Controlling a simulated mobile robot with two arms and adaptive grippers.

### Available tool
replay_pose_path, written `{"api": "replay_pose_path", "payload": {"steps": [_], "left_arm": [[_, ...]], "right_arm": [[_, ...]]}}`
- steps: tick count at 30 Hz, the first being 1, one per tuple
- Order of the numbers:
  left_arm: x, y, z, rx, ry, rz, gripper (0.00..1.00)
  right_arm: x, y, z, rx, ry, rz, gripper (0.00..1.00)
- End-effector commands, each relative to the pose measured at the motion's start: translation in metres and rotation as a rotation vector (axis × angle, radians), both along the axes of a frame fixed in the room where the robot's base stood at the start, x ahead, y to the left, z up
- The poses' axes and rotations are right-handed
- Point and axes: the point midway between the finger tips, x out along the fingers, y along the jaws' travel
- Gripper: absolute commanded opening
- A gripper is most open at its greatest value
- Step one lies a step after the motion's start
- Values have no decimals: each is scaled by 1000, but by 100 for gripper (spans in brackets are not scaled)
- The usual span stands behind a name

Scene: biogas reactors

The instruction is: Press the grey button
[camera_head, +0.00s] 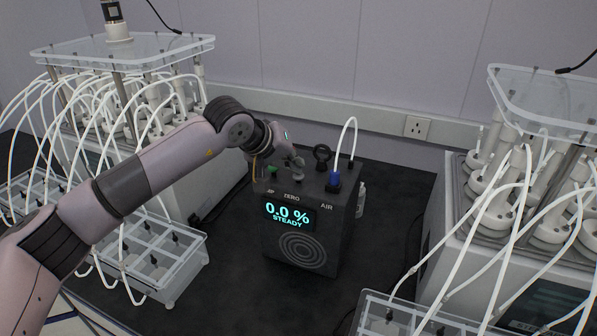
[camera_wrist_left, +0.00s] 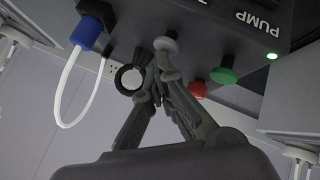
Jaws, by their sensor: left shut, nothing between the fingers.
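A dark analyzer box (camera_head: 335,230) stands on the black bench. Its display reads 0.0 % STEADY. My left gripper (camera_head: 296,160) is over the box's top, shut and empty. In the left wrist view its fingertips (camera_wrist_left: 165,68) meet right at the grey button (camera_wrist_left: 168,44). I cannot tell whether they touch it or press it. A red button (camera_wrist_left: 198,88) and a green button (camera_wrist_left: 224,75) sit beside it. The green button also shows in the head view (camera_head: 272,170). My right gripper is out of view.
A black ring-shaped part (camera_head: 322,153) and a blue connector (camera_head: 333,184) with a white tube stand on the box close to the gripper. Reactor units with many white tubes flank it left (camera_head: 125,55) and right (camera_head: 545,100). A clear-lidded box (camera_head: 160,250) sits at left.

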Motion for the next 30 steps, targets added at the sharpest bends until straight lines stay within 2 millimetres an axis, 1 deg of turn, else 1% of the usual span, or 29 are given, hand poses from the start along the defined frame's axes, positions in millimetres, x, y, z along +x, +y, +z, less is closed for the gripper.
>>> {"api": "replay_pose_path", "payload": {"steps": [1, 7, 20, 23, 30], "left_arm": [[0, 0, 4, 1, -1, 1, 0], [0, 0, 16, 0, 0, 0, 0], [0, 0, 20, 0, -1, 1, 0], [1, 0, 26, 0, -1, 1, 0], [1, 0, 50, -1, -2, 1, 0]], "right_arm": [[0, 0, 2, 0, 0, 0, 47], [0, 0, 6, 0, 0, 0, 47], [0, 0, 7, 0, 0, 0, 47], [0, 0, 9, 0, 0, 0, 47], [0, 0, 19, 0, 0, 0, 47]]}}
